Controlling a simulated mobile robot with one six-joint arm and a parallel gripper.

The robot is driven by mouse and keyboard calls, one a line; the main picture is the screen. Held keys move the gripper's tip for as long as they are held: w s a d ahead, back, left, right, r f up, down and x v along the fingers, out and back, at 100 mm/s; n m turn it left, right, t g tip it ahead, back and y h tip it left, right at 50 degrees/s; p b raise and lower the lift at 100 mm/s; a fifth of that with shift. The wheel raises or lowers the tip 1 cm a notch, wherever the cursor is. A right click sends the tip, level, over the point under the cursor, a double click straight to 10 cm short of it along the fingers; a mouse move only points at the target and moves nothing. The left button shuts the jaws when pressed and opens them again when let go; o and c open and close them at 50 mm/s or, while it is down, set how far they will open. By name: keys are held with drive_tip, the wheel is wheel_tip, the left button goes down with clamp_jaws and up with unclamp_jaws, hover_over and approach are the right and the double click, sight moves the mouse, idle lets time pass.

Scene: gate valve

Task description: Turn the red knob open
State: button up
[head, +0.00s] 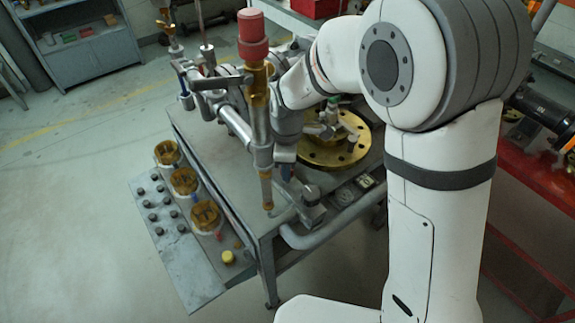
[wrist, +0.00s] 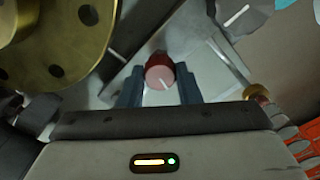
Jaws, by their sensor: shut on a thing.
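The red knob (wrist: 158,74) shows in the middle of the wrist view, with a short pale mark on its face slanting toward the lower right. My gripper (wrist: 159,80) has its two dark blue-grey fingers on either side of the knob, closed on it. In the head view my gripper (head: 285,160) points down over the right part of the metal bench, partly behind an upright pipe. The knob itself cannot be made out there.
A round brass flange (head: 333,145) lies on the bench (head: 212,140) close by my gripper. An upright pipe with a red cap (head: 252,38) stands in front. A red table (head: 535,180) stands at right. The floor at left is clear.

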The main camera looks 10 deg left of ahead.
drive_tip(key=shift+n, duration=1.5)
drive_tip(key=o, duration=1)
drive_tip(key=shift+c, duration=0.2)
drive_tip(key=shift+r, duration=3.9)
